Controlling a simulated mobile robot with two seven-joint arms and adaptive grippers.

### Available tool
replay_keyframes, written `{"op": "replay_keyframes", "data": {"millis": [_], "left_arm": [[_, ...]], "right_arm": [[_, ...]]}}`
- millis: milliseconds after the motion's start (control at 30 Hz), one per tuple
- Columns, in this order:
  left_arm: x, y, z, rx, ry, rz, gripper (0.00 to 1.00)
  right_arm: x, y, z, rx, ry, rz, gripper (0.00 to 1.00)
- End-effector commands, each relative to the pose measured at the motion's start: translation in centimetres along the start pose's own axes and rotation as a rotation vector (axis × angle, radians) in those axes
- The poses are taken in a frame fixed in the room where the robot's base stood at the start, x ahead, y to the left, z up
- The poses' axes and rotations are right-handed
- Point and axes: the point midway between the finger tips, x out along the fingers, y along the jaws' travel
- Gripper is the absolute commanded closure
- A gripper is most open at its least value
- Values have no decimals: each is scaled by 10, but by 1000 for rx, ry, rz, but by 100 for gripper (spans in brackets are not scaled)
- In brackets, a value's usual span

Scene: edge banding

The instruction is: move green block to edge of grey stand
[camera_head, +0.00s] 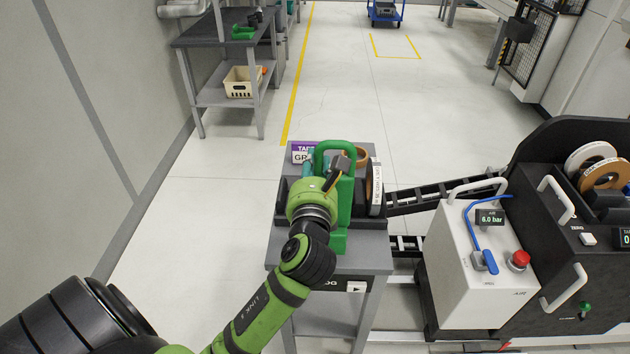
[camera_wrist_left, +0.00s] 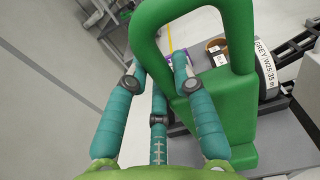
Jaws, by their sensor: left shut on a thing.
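The green block (camera_head: 338,240), with a tall looped handle, stands upright on the grey stand (camera_head: 372,256) in the head view. In the left wrist view the green block (camera_wrist_left: 215,112) fills the upper middle and right. My left gripper (camera_head: 326,170) reaches in from the left and is shut on the block. Its teal fingers in the left wrist view (camera_wrist_left: 160,85) are around the near upright of the handle. My arm hides part of the block and stand. My right gripper is not in view.
A roll with a white label (camera_head: 375,186) stands to the right of the block, and a brown ring (camera_head: 362,157) lies behind. A black cable chain (camera_head: 440,193) leads toward a white control box (camera_head: 480,265) at right. A shelf (camera_head: 215,98) stands far left. The floor left of the stand is clear.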

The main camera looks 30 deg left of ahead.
Motion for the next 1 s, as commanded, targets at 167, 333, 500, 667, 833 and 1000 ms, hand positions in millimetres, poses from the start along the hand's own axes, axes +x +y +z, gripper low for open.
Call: {"op": "replay_keyframes", "data": {"millis": [167, 333, 500, 667, 833, 1000], "left_arm": [[2, 3, -19, 0, 3, 0, 100], [2, 3, -40, -1, 1, 0, 100], [2, 2, -41, -2, -3, 0, 100], [2, 2, -42, -1, -2, -1, 100], [2, 2, -45, -1, 1, -1, 51], [2, 2, -46, 0, 2, 0, 51]], "right_arm": [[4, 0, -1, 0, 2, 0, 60], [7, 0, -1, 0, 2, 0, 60], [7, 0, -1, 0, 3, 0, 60], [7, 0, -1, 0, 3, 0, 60], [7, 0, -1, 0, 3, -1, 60], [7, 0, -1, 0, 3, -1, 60]]}}
